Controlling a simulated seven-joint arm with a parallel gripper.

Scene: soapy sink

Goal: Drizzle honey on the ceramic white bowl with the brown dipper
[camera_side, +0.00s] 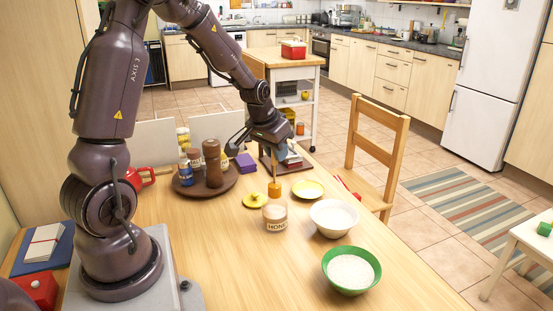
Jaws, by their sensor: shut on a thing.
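My gripper (276,156) is above the table, pointing down, shut on the upper end of the brown dipper (274,188). The dipper hangs upright, its amber-brown head just above the mouth of the honey jar (275,217). Whether its tip is inside the jar's mouth is hard to tell. The jar is glass with a pale "HONEY" label and stands upright. The ceramic white bowl (334,233) is right of the jar, with pale content in it. The gripper is up and to the left of this bowl.
A green bowl (329,275) with white content stands in front of the white bowl. A brown tray (213,192) with bottles and mills is at left. The table's front middle is clear.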

